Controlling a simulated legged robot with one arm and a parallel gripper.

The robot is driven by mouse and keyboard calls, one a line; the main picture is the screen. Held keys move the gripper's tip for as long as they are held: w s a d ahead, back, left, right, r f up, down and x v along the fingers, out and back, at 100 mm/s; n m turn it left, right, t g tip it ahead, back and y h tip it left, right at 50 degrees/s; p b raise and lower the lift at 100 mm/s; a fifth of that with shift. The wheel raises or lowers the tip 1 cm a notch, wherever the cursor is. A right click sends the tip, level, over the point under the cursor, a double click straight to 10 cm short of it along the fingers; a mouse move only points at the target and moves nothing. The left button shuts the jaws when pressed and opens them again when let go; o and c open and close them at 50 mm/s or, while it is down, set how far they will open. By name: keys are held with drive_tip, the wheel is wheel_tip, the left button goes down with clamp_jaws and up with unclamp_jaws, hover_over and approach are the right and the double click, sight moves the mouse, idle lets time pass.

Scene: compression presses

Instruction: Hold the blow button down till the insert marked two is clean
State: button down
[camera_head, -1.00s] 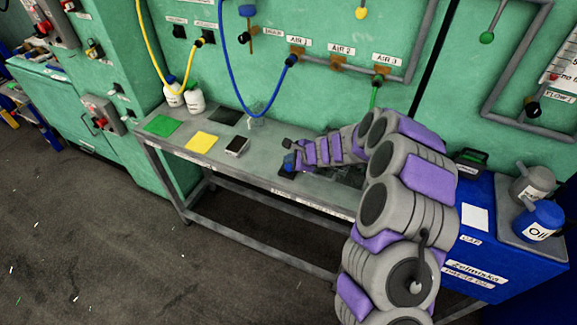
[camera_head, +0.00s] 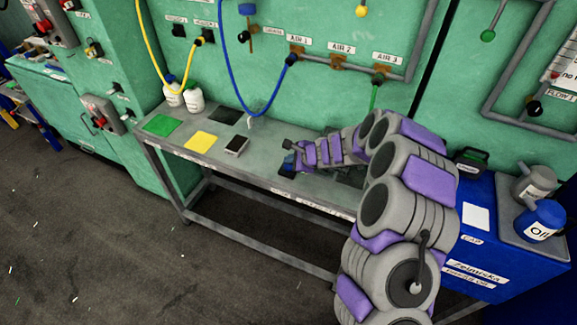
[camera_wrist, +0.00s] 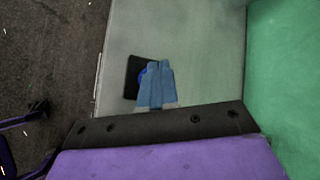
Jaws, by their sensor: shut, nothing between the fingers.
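My gripper (camera_wrist: 157,84) is shut, its two blue fingers together with nothing between them. In the wrist view the fingertips overlap a round blue button (camera_wrist: 142,76) on a dark square plate (camera_wrist: 132,78) on the grey bench. I cannot tell whether they touch or press it. In the head view my gripper (camera_head: 290,164) is low over the bench, and my arm hides much of what is around it. I cannot make out an insert marked two in either view.
The grey bench (camera_head: 225,168) bears green (camera_head: 163,125) and yellow (camera_head: 200,142) mats, a small black block (camera_head: 237,145) and white bottles (camera_head: 193,99). A blue hose (camera_head: 226,70) hangs from the green wall. A blue cabinet (camera_head: 478,251) stands right of the bench.

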drive_tip(key=shift+s+f+b, duration=0.2)
drive_tip(key=shift+f+b, duration=0.2)
drive_tip(key=shift+f, duration=0.15)
idle(0.6)
drive_tip(key=shift+w+f, duration=0.1)
drive_tip(key=shift+w+d+r, duration=0.1)
drive_tip(key=shift+w+r, duration=0.05)
drive_tip(key=shift+r, duration=0.1)
idle(2.2)
drive_tip(key=shift+r+p, duration=0.85)
drive_tip(key=shift+r, duration=0.1)
